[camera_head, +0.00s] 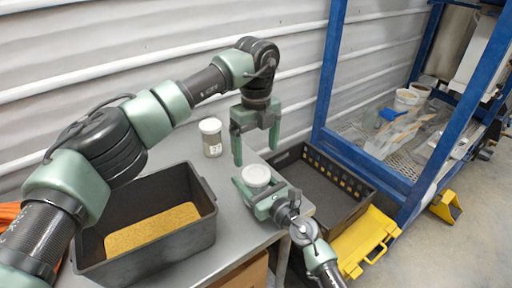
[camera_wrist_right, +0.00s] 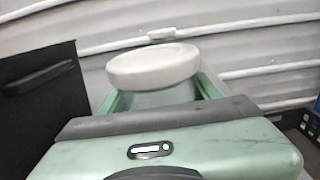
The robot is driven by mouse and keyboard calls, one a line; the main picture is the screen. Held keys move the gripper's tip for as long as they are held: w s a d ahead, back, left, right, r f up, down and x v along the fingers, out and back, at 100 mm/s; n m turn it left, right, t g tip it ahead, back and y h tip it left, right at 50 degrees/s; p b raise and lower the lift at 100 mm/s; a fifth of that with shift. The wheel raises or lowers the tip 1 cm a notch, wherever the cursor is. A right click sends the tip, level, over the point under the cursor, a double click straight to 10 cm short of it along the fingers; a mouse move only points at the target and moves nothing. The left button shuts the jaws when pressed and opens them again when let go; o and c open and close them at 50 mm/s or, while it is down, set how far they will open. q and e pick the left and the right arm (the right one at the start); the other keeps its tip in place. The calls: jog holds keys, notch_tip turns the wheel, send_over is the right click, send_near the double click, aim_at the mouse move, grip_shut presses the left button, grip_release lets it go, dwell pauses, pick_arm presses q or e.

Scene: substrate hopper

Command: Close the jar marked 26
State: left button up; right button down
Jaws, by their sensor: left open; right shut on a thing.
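A jar (camera_head: 257,176) with a round white top stands near the table's front right edge, between the fingers of my right gripper (camera_head: 258,184), which is shut on it. In the right wrist view the white lid (camera_wrist_right: 153,66) sits at the top of the jar's pale body (camera_wrist_right: 155,98); I cannot tell whether it is screwed down. My left gripper (camera_head: 256,148) is open and empty, pointing down just above this jar. A second jar (camera_head: 211,144), clear with a white lid and a small label, stands further back. No number is legible on either jar.
A black bin (camera_head: 150,258) with yellow-brown grain stands on the grey table (camera_head: 222,262) at the left. A black crate (camera_head: 322,200) and yellow case (camera_head: 365,243) lie right of the table. A blue-framed rack (camera_head: 378,170) stands beyond. The ribbed wall is close behind.

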aim_at(256, 173)
pick_arm(q)
jog(key=shift+f, duration=4)
jog(key=c, duration=1.5)
jog(key=shift+o, duration=0.2)
jog(key=m, duration=0.4)
jog(key=shift+m, duration=0.3)
jog(key=m, duration=0.5)
jog(key=o, duration=1.4)
jog(key=shift+o, duration=0.7)
